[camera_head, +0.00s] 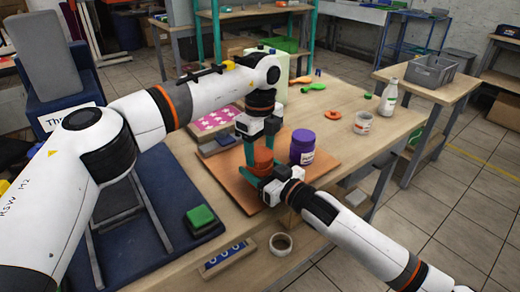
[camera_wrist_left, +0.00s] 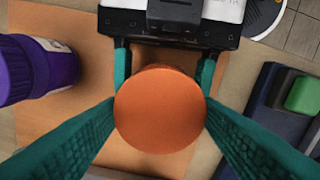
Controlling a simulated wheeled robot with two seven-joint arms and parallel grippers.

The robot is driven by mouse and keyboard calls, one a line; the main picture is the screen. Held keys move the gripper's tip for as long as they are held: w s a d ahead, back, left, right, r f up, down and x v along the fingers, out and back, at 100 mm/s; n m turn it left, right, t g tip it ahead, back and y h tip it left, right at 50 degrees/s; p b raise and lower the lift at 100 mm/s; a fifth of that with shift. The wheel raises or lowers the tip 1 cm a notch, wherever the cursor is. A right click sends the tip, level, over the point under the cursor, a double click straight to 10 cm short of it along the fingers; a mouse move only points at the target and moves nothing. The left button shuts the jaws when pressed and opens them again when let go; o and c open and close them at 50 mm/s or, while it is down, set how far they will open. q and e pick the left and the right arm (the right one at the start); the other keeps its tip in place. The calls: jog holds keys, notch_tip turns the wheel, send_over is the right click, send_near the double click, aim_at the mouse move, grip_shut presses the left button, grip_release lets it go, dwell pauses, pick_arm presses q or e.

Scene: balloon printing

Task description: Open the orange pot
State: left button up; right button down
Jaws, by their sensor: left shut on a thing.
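The orange pot (camera_head: 263,169) stands upright on the brown board (camera_head: 222,180), partly hidden by my grippers. Its round orange top (camera_wrist_left: 160,112) faces the left wrist camera. My left gripper (camera_head: 263,154) comes down from above, its green fingers shut on the pot's upper part. It also shows in the left wrist view (camera_wrist_left: 160,110), one finger on each side of the top. My right gripper (camera_head: 262,174) reaches in low from the right, with its fingers on both sides of the pot's lower part; whether they touch it is unclear. I cannot tell whether the lid is apart from the body.
A purple jar (camera_head: 302,149) stands close to the right of the pot. A clear cup (camera_head: 362,123), an orange ring (camera_head: 332,114) and a white bottle (camera_head: 388,98) stand farther right.

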aim_at(260, 154)
pick_arm(q)
jog(key=shift+r, duration=0.95)
jog(key=shift+r, duration=2.05)
pick_arm(e)
jog(key=shift+c, duration=1.3)
grip_release()
